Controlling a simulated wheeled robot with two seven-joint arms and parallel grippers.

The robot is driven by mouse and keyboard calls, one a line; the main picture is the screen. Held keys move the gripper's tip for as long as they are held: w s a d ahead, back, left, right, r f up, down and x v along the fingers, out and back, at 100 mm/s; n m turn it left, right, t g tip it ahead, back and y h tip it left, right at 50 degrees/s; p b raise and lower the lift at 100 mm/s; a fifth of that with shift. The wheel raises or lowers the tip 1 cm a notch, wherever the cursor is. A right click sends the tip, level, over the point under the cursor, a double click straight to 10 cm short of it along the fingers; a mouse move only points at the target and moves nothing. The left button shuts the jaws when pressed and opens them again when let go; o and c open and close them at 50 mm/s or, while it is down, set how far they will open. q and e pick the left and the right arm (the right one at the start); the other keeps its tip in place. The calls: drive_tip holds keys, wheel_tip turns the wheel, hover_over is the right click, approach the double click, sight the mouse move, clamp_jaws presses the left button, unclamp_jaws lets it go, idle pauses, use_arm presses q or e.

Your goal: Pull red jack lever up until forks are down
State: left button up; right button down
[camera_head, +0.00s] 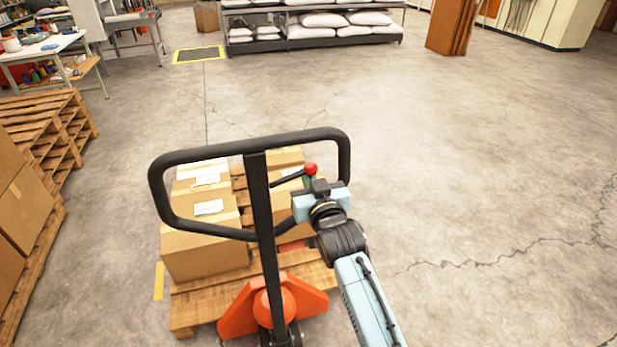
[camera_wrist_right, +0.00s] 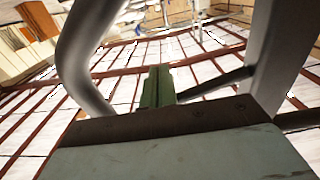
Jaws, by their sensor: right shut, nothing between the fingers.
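The red lever knob (camera_head: 310,169) sits on a thin dark rod inside the black loop handle (camera_head: 172,205) of the pallet jack. My right gripper (camera_head: 311,183) is right by the knob, on its near side; I cannot tell whether it touches. In the right wrist view its green fingers (camera_wrist_right: 157,87) are shut with nothing between them. A dark rod (camera_wrist_right: 215,84) runs up beside them, and the knob does not show there. The jack's orange base (camera_head: 240,312) stands at the pallet; its forks are hidden. My left gripper is out of view.
The wooden pallet (camera_head: 190,309) in front of the jack carries several cardboard boxes (camera_head: 203,255). Stacked pallets (camera_head: 50,130) and more boxes stand at the left. A shelf with white sacks (camera_head: 320,32) is at the back. The floor at the right is clear.

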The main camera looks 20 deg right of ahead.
drive_tip(key=shift+f+b, duration=1)
drive_tip(key=shift+f, duration=0.7)
drive_tip(key=shift+s+p, duration=0.45)
drive_tip(key=s+p, duration=0.6)
drive_tip(key=s, duration=0.6)
drive_tip(key=shift+d+p, duration=0.2)
drive_tip(key=shift+p, duration=0.1)
drive_tip(key=shift+f, duration=0.1)
